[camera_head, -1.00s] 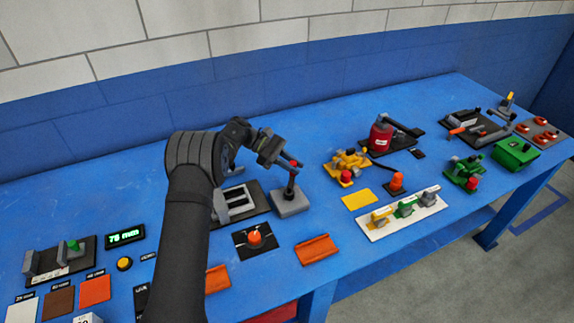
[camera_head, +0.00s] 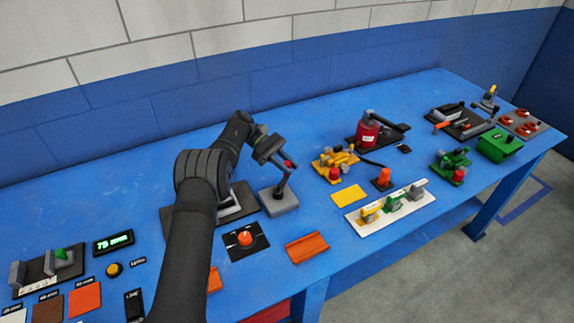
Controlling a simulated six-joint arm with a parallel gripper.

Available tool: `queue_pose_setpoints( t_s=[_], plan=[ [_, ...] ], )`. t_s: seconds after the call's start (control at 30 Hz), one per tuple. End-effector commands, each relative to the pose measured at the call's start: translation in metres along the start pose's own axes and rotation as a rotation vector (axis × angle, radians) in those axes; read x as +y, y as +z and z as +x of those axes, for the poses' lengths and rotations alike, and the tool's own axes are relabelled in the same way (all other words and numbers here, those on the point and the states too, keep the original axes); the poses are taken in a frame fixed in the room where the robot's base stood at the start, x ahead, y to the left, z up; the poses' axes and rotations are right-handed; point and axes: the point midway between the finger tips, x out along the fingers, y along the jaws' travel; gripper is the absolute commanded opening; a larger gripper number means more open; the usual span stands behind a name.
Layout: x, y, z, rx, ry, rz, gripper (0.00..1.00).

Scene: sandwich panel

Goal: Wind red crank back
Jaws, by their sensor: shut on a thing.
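The red crank (camera_head: 288,164) shows as a small red part at the top of a dark arm that rises from a grey block (camera_head: 279,203) on the blue table. My gripper (camera_head: 284,160) is at the top of this crank, above the block, and is shut on its handle. The jaws hide much of the handle, so its exact seat between the fingers is too small to tell. My dark arm crosses the picture from the bottom and partly covers a dark fixture (camera_head: 244,208) left of the block.
An orange button on a black plate (camera_head: 238,254) and an orange tray (camera_head: 307,248) lie in front of the crank. A yellow clamp device (camera_head: 337,160) and a red cylinder (camera_head: 367,134) stand to the right. The table behind the crank is clear.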

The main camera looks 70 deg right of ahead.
Motion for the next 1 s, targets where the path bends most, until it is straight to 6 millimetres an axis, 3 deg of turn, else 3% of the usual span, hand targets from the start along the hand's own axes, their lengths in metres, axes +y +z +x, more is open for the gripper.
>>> queue_pose_setpoints(
  t_s=[0.03, 0.13, 0.47, 0.73, 1.0],
  plan=[
    [0.0, 0.0, 0.001, -0.002, -0.001, 0.0, 0.25],
    [0.0, 0.0, 0.001, -0.002, -0.001, 0.0, 0.43],
    [0.0, 0.003, -0.001, 0.0, 0.0, 0.0, 0.43],
    [0.0, 0.043, -0.016, 0.001, 0.0, 0.001, 0.43],
    [-0.005, 0.078, 0.013, 0.0, -0.002, 0.001, 0.43]
  ],
)
